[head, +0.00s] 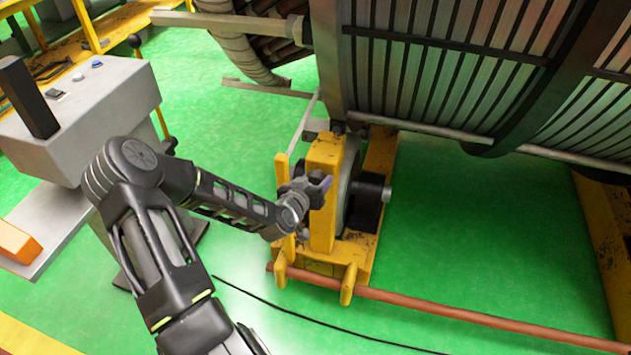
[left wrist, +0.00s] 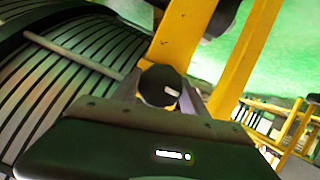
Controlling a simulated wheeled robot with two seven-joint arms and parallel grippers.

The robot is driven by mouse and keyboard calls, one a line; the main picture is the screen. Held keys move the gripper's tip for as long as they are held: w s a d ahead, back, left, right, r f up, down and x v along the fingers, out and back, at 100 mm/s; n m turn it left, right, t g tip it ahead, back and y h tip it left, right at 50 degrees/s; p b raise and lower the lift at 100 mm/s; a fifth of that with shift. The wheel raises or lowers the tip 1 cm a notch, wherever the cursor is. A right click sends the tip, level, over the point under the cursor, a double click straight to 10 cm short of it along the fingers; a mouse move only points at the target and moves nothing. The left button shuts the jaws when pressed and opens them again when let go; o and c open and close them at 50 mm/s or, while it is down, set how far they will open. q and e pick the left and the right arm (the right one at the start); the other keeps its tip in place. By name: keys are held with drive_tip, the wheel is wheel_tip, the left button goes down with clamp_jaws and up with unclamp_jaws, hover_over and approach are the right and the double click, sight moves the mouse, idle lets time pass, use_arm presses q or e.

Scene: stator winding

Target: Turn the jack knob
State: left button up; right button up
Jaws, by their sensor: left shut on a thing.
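The jack is a yellow frame (head: 325,165) standing on the green floor under the stator. My left gripper (head: 318,190) reaches to the upper part of this frame from the left. In the left wrist view the dark round jack knob (left wrist: 160,86) sits between my left gripper's two fingers (left wrist: 160,92), and they are shut on it. A small pale mark shows on the knob. The yellow frame also shows behind the knob in the left wrist view (left wrist: 183,35). In the head view the knob is mostly hidden by the gripper. My right gripper is out of view.
The large ribbed stator (head: 440,70) hangs over the jack. A grey control box (head: 85,105) stands at the left, near my left arm. A reddish-brown bar (head: 450,308) runs along the floor from the jack's base. Green floor is open right of the jack.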

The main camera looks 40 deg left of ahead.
use_arm(q)
drive_tip(key=c, duration=0.6)
drive_tip(key=shift+c, duration=0.2)
